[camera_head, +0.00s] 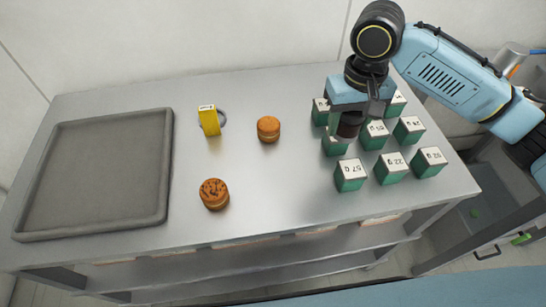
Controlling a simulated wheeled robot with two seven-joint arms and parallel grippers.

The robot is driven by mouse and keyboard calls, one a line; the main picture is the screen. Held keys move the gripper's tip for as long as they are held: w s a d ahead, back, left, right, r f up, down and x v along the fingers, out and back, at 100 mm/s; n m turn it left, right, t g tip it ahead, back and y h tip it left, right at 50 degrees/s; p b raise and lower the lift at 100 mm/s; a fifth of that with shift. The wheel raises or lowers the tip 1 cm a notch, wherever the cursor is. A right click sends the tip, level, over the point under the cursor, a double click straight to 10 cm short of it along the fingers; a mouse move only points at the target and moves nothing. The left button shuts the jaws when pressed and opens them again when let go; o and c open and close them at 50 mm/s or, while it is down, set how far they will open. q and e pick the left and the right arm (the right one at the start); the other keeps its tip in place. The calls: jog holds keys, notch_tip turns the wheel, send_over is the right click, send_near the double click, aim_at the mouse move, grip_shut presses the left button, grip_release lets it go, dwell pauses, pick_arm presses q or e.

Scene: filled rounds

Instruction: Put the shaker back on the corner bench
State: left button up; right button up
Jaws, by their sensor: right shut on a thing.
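My right gripper (352,112) reaches in from the upper right over the worktable (265,182). It is shut on a dark brown, short, round thing (348,128), of which only the lower part shows. It is held among the green blocks, at their back left. I cannot tell whether this thing is the shaker, or whether it touches the block below it. No other thing is clearly the shaker. The corner bench cannot be made out for certain. My left gripper is not in view.
Several green blocks with white labelled tops, one marked 57 g (350,174), crowd the table's right part. Two filled rounds, one plain (268,129) and one spotted (214,194), stand mid-table near a yellow block (209,120). An empty grey tray (163,165) lies left.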

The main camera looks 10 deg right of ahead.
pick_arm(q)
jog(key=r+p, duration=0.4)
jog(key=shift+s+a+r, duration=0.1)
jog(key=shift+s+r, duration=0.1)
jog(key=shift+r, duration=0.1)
pick_arm(e)
jog(key=a+n, duration=0.4)
jog(key=n, duration=0.5)
jog(key=n+p, duration=0.7)
jog(key=n, duration=0.9)
send_over(300, 178)
notch_tip(300, 178, down, 3)
pick_arm(q)
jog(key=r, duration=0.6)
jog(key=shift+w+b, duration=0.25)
jog(key=shift+b, duration=0.1)
pick_arm(e)
notch_tip(300, 178, down, 10)
jog(key=shift+f, duration=0.2)
jog(key=o, duration=1)
jog(key=shift+o, duration=0.2)
jog(key=shift+r, duration=0.15)
